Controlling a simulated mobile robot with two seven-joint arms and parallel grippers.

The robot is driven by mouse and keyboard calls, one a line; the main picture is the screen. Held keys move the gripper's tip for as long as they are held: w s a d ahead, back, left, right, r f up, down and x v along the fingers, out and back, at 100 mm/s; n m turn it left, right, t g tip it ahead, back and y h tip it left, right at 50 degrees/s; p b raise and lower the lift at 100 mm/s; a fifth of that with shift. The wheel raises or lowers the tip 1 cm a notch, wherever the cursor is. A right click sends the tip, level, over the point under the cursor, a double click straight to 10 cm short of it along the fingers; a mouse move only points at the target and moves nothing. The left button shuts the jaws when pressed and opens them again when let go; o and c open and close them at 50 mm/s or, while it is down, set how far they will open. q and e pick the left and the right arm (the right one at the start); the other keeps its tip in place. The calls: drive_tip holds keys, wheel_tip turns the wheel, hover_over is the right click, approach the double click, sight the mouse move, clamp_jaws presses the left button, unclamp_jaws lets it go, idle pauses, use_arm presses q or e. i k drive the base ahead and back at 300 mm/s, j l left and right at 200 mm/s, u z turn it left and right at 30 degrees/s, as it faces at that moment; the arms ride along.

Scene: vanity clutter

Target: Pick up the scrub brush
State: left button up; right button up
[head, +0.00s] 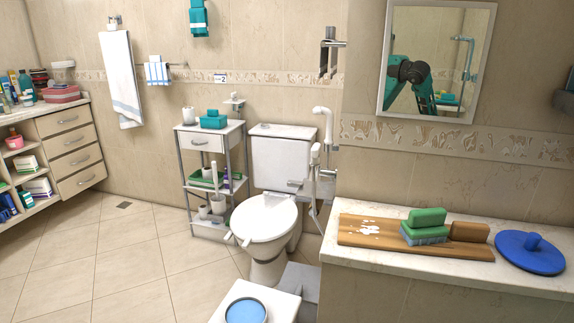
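A wooden board (375,238) lies on the white counter at the right. On it rests a green block with grey-blue bristle-like underside (425,234), which looks like the scrub brush. A second green block (427,217) sits on top of it or just behind it; I cannot tell which. A brown block (470,231) is close by on the right end of the board. Neither of my grippers shows directly. A teal arm shows only as a reflection in the mirror (437,58).
A blue round lid-like disc with a knob (530,253) lies right of the board. White patches (364,229) mark the board's left part. The counter front edge (430,275) is clear. A toilet (268,215) and a low white stand with a blue-topped item (246,311) are left.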

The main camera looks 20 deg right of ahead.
sight(426, 226)
drive_tip(key=z, duration=1.35)
